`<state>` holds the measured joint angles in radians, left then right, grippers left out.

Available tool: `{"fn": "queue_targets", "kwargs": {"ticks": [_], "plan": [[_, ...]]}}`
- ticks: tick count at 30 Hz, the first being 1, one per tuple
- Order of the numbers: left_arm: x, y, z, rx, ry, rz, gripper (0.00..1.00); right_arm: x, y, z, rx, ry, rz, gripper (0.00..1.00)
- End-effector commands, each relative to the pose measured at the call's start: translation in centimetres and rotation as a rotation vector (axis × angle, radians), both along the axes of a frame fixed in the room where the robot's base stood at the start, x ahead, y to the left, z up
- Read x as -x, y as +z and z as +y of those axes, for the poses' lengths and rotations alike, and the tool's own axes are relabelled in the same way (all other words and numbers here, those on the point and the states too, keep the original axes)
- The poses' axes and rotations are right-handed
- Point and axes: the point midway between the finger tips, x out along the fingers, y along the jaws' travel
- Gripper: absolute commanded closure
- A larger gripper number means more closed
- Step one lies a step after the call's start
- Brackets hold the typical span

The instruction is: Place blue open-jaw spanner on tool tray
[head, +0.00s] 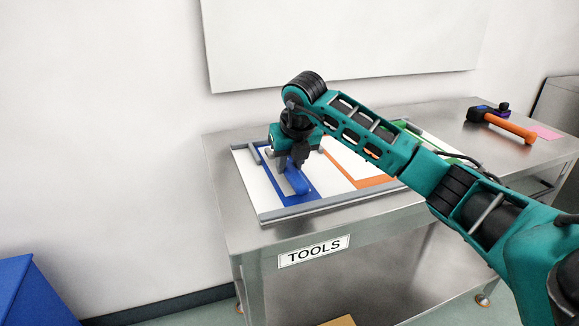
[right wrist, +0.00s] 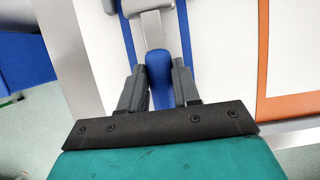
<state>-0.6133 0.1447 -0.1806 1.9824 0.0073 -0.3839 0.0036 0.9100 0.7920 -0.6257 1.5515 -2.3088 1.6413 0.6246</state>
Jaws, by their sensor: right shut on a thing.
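The blue open-jaw spanner (head: 297,181) is over the blue-outlined section of the tool tray (head: 330,203), at the tray's left end. My right gripper (head: 291,165) points down there and is shut on the spanner. In the right wrist view, the spanner's blue handle (right wrist: 159,72) sits between the two grey fingers of the gripper (right wrist: 159,82), and a grey metal part (right wrist: 153,27) lies beyond it. I cannot tell whether the spanner touches the tray floor. My left gripper is out of view.
The tray lies on a steel table (head: 235,215) with a TOOLS label (head: 314,251). Orange (head: 372,182) and green outlined sections lie to the right, partly behind my arm. An orange-handled tool (head: 510,127) and a pink sheet (head: 545,132) lie at the far right. A wall stands behind.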

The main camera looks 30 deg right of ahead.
Motion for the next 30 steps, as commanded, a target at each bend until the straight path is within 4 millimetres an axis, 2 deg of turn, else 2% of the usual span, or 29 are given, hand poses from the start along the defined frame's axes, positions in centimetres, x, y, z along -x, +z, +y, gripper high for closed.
{"fn": "queue_targets", "kwargs": {"ticks": [1, 3, 12, 13, 18, 21, 30], "plan": [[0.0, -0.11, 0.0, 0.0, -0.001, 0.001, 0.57, 0.02, -0.78, 0.0, 0.0, 0.0, 0.001, 1.0], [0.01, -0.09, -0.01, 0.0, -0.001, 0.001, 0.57, -0.02, -1.08, -0.03, 0.0, 0.0, -0.002, 1.0], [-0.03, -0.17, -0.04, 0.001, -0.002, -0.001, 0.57, -0.03, -1.31, -0.02, 0.001, 0.0, -0.003, 1.0], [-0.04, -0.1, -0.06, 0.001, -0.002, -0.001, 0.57, -0.01, -1.31, -0.01, 0.0, 0.0, -0.001, 0.67], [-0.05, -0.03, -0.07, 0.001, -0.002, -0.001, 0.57, -0.01, -1.27, -0.01, 0.0, 0.0, -0.001, 0.5], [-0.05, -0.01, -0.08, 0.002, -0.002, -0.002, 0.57, 0.0, -1.26, -0.01, 0.0, 0.0, -0.001, 0.43], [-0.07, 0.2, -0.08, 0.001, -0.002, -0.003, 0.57, 0.07, -0.7, 0.01, 0.0, 0.0, -0.003, 0.43]]}}
